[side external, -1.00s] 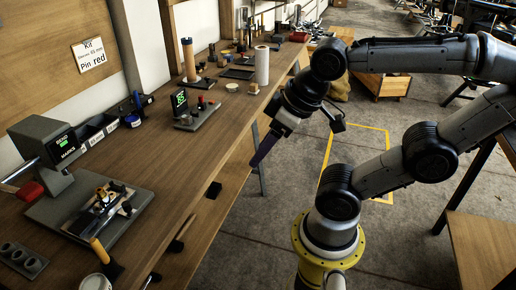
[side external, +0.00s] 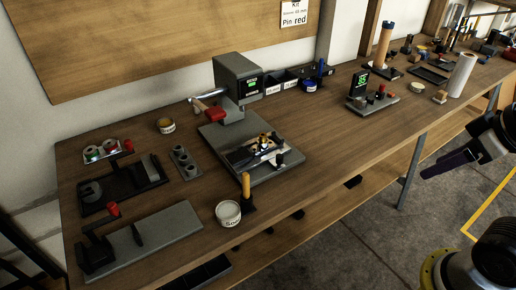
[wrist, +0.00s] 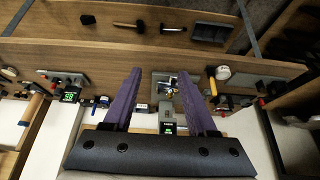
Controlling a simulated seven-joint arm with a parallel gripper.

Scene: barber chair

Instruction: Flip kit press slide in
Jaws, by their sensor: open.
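The press (side external: 237,82) stands on a grey base plate on the bench, with a small green display on its head and a red-ended lever (side external: 209,114) at its left. A slide (side external: 250,152) with light and dark parts lies at the front of the base plate, outside the press head; its exact pose is too small to tell. My gripper (side external: 445,165) is in the air off the bench's front edge, well right of the press. In the wrist view, its purple fingers (wrist: 161,78) are spread and empty, with the press (wrist: 167,122) showing between them farther off.
A yellow-handled tool (side external: 246,186) and a round tin (side external: 228,213) stand at the bench's front edge. Black fixtures (side external: 122,186) and a holed grey block (side external: 185,162) lie left. A display stand (side external: 372,98) and paper roll (side external: 462,75) stand right. Hammers lie on a shelf (wrist: 130,42).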

